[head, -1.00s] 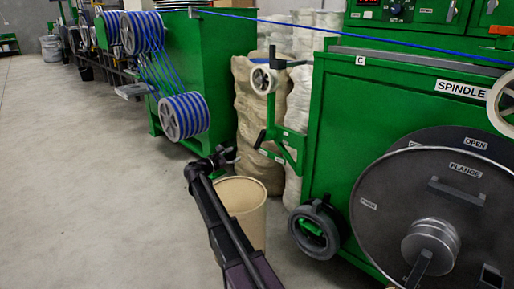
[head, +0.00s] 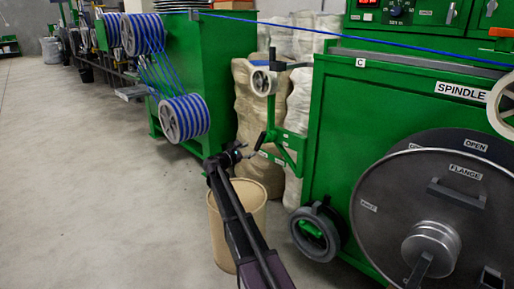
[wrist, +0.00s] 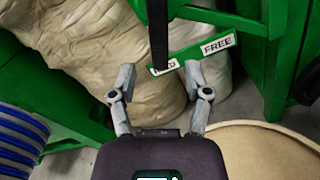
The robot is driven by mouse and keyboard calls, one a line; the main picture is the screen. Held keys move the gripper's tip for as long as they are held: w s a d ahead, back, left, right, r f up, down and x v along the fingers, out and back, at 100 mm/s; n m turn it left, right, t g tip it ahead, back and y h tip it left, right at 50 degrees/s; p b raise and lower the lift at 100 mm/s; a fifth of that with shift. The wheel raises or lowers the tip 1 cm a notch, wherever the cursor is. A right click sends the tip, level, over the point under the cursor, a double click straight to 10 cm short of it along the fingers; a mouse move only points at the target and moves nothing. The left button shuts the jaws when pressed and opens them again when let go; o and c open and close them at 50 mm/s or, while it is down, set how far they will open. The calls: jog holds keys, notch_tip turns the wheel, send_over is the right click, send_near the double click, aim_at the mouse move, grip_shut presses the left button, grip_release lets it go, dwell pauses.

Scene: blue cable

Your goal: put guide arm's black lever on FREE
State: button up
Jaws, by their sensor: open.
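The guide arm (head: 271,112) is a green post with a white pulley on top, left of the green machine. Its black lever (head: 261,140) stands low on it and shows in the wrist view as a dark upright bar (wrist: 158,30). Behind the bar, a green-edged plate carries a FREE label (wrist: 217,45) at right and a partly covered label (wrist: 164,66) at left, where the lever's lower end lies. My gripper (head: 247,150) is just left of the lever. In the wrist view its open fingers (wrist: 160,74) sit either side of the lever's lower end; contact cannot be told.
A tan drum (head: 225,225) stands beneath my arm. Pale wrapped sacks (head: 255,115) are behind the guide arm. The machine with the SPINDLE label (head: 460,90) and large grey flange (head: 400,190) fills the right. Floor at left is clear.

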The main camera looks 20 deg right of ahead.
aim_at(257, 146)
jog(key=shift+x, duration=2.7)
grip_shut()
jog(key=shift+a, duration=0.15)
